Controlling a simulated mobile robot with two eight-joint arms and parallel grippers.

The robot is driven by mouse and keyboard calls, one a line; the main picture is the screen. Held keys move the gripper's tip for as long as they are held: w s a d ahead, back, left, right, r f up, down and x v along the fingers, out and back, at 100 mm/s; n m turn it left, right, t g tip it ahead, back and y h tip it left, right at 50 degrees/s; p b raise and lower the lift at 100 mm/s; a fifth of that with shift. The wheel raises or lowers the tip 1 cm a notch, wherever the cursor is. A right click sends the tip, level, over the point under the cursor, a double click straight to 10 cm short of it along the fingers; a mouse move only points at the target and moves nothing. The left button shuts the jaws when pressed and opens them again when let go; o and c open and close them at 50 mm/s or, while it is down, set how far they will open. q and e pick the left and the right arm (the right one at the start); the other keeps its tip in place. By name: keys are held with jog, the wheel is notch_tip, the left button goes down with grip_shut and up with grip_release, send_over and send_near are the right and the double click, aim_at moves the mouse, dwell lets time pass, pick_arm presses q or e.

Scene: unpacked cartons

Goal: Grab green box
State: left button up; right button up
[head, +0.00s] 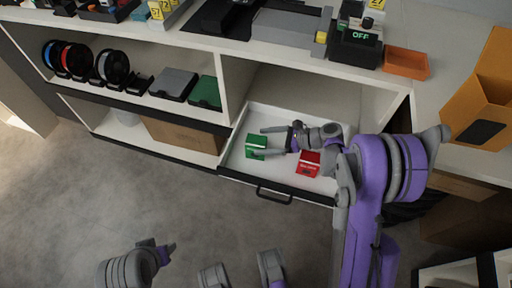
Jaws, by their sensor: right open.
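A small green box (256,146) with a light stripe sits in the left part of an open white drawer (283,115). My right gripper (260,141) reaches into the drawer from the right. Its jaws are open, with one finger over the near side of the green box and the other beyond its far side. I cannot tell whether a finger touches the box.
A red box (309,163) lies in the drawer under my right wrist. The drawer front has a black handle (273,195). Shelves left of it hold filament spools (112,66) and flat cases. An orange tray (405,63) and orange carton (482,100) stand on the counter.

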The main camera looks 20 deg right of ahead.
aim_at(256, 142)
jog(key=x, duration=0.3)
jog(key=shift+a+f+b, duration=0.2)
jog(key=shift+f+b, duration=0.05)
jog(key=shift+b, duration=0.1)
jog(key=shift+r, duration=0.1)
jog(key=c, duration=1.5)
